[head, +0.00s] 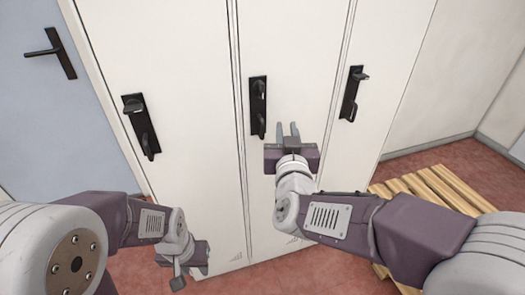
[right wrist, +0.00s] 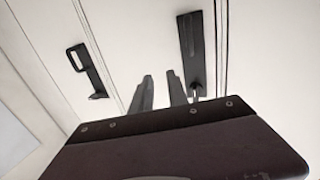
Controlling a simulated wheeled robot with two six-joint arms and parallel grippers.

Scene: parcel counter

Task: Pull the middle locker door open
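The middle locker door (head: 285,45) is a tall white panel and looks flush with its neighbours. Its black handle (head: 258,105) is upright near the door's left edge. My right gripper (head: 287,128) is open in front of this door, just right of the handle's lower part. In the right wrist view, the two fingers of my right gripper (right wrist: 159,82) are apart with nothing between them. The dark handle plate (right wrist: 190,50) is just beyond and right of them there. My left gripper (head: 187,277) hangs low before the left locker door; its fingers are unclear.
The left locker door (head: 180,60) and right locker door (head: 385,45) have black handles too and look shut. A blue-grey door (head: 35,110) is at far left. A wooden slatted pallet (head: 425,190) lies on the reddish floor at right.

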